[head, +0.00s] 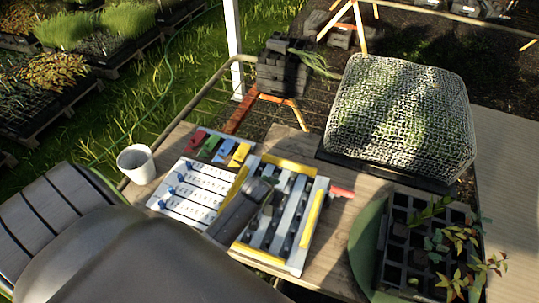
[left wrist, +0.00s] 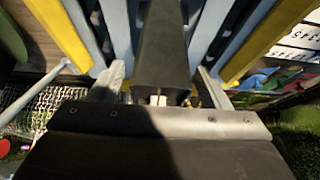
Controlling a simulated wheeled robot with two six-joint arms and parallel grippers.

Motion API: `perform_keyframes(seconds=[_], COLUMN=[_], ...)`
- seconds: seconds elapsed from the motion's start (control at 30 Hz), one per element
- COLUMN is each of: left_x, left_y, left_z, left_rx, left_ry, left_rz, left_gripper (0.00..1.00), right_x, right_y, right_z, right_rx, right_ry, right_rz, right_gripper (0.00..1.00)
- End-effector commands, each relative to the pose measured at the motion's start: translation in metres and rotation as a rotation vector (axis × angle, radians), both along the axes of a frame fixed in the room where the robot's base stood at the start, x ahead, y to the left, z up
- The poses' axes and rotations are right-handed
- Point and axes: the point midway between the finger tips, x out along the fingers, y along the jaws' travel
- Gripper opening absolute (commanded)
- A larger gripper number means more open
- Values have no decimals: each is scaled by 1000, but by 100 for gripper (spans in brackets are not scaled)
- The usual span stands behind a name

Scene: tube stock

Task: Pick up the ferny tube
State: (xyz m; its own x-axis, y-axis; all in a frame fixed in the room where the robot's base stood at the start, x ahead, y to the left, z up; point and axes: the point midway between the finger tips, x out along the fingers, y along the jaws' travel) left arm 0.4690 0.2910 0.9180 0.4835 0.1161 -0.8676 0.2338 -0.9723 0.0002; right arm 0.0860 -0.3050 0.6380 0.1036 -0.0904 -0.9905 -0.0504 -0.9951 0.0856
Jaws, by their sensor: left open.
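A plant with narrow, feathery green leaves (head: 430,211) shows at the far side of the black cell tray (head: 387,262) in the head view. It looks the ferniest plant there; its tube is sunk in the tray and mostly hidden. My left gripper (head: 266,196) is over the yellow-edged rack (head: 312,218), left of and apart from that plant. In the left wrist view the left gripper (left wrist: 160,82) is open, its fingers apart. A long dark square-sided body shows between them; I cannot tell whether they touch it. My right gripper is not in view.
Other plants with rounded blue-green leaves (head: 436,241) and reddish leaves (head: 462,236) crowd the cell tray. A mesh dome (head: 400,115) stands behind it.

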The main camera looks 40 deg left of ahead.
Motion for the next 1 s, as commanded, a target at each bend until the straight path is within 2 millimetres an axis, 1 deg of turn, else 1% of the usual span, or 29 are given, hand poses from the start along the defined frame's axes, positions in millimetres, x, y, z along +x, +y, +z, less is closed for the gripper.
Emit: perform_keyframes(seconds=[0.17,0.2,0.5,0.6,0.87,1.0], left_x=[0,0,0,0,0,1], left_y=[0,0,0,0,0,0], left_z=[0,0,0,1,3,14], left_rx=[0,0,0,0,0,1], left_ry=[0,0,0,-1,-1,-5], left_rz=[0,0,0,0,0,0], left_gripper=[71,68,29,18,18,18], right_x=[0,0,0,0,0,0], right_y=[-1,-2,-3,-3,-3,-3], right_z=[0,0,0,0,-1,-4], right_rx=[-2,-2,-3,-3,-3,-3], right_ry=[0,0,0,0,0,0], right_rz=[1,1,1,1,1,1], right_gripper=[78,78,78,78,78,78])
